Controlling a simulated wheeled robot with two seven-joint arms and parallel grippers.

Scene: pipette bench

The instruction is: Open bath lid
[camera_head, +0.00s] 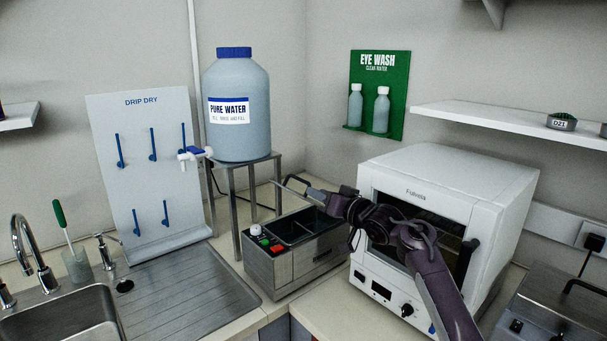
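The bath (313,263) is a steel box with a dark top opening, standing on the counter left of the white oven. Red and green buttons sit on its left front. My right arm hides the bath's back right part. My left gripper is out of view.
The white oven (455,180) stands close on the right, behind my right arm. A metal stand (236,205) with a water jug (238,110) rises behind the bath. A drip-dry board (145,180) and sink (60,325) are left. Another steel box (555,310) is at lower right.

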